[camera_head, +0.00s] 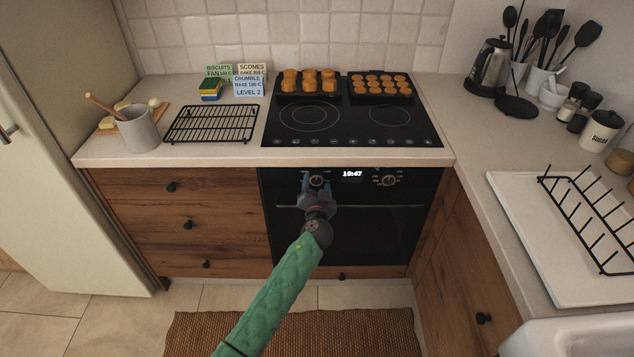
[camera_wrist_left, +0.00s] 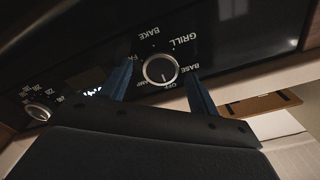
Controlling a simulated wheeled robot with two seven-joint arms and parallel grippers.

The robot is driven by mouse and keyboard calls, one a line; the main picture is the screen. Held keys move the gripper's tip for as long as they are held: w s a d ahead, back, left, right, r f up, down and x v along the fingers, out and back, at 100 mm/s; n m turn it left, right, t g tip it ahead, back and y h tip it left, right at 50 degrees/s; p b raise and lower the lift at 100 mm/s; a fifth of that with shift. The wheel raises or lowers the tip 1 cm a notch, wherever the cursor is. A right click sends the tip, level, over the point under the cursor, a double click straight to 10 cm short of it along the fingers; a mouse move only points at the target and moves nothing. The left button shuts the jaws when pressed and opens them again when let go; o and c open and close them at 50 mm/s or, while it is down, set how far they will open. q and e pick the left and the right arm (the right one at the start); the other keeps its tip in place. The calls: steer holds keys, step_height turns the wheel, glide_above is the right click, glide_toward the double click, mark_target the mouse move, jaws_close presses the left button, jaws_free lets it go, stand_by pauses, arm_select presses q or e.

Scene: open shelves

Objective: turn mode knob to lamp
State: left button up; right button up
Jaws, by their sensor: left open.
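The mode knob (camera_head: 316,180) is the left dial on the black oven's control panel, partly covered by my gripper in the head view. In the left wrist view the round mode knob (camera_wrist_left: 160,70) has a silvery rim and a white pointer mark that seems to face OFF. Labels GRILL, BAKE and BASE surround it upside down, and the lamp label is partly hidden by a finger. My left gripper (camera_head: 317,190) is open, with its blue fingers on either side of the knob. I cannot tell whether they touch it. My right gripper is not in view.
A second knob (camera_head: 388,180) and a clock display (camera_head: 352,175) are on the same panel. The oven handle (camera_head: 392,207) runs below them. The hob (camera_head: 350,125) above holds two trays of baked goods. Wooden drawers (camera_head: 188,215) flank the oven on the left.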

arm_select(q)
steer(key=shift+w, duration=0.35)
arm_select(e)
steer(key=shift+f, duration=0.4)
arm_select(q)
steer(key=c, duration=1)
steer(key=shift+m, duration=0.3)
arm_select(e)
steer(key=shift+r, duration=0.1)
